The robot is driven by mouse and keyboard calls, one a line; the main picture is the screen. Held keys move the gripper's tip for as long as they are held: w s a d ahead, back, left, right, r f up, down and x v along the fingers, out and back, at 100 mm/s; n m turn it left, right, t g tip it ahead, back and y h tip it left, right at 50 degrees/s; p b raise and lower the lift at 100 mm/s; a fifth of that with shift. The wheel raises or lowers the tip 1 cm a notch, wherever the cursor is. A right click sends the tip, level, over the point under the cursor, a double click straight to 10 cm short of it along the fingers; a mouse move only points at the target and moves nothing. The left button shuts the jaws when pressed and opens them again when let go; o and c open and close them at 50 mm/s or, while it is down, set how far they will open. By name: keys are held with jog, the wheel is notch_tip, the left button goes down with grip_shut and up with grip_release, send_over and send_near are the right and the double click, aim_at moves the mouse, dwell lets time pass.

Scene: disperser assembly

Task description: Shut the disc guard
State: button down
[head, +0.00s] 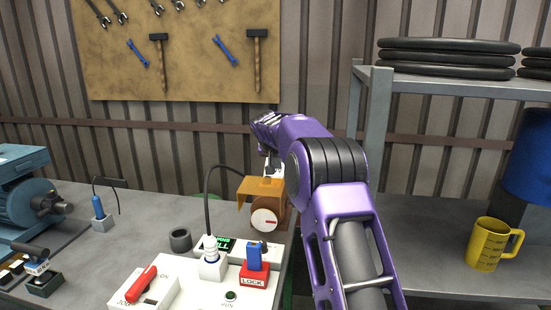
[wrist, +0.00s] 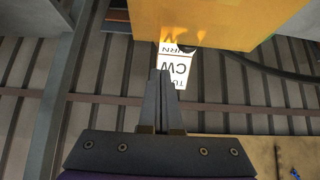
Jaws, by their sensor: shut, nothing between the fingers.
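In the wrist view a large orange panel (wrist: 215,18) fills the top. My gripper (wrist: 160,74) is shut and empty, its tips beside a white label (wrist: 176,70) reading "CW". In the head view my gripper is just above the guard, partly hidden by my arm; contact is unclear.
A dark ring (head: 180,239) lies nearby. A metal shelf (head: 440,88) stands at right.

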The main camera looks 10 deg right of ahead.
jog(key=shift+s+a+f, duration=0.2)
jog(key=shift+s+f, duration=0.2)
jog(key=shift+f, duration=0.3)
jog(key=shift+s+a+f, duration=0.15)
jog(key=shift+s+f, duration=0.25)
jog(key=shift+f, duration=0.25)
jog(key=shift+f+b, duration=0.15)
jog(key=shift+b, duration=0.55)
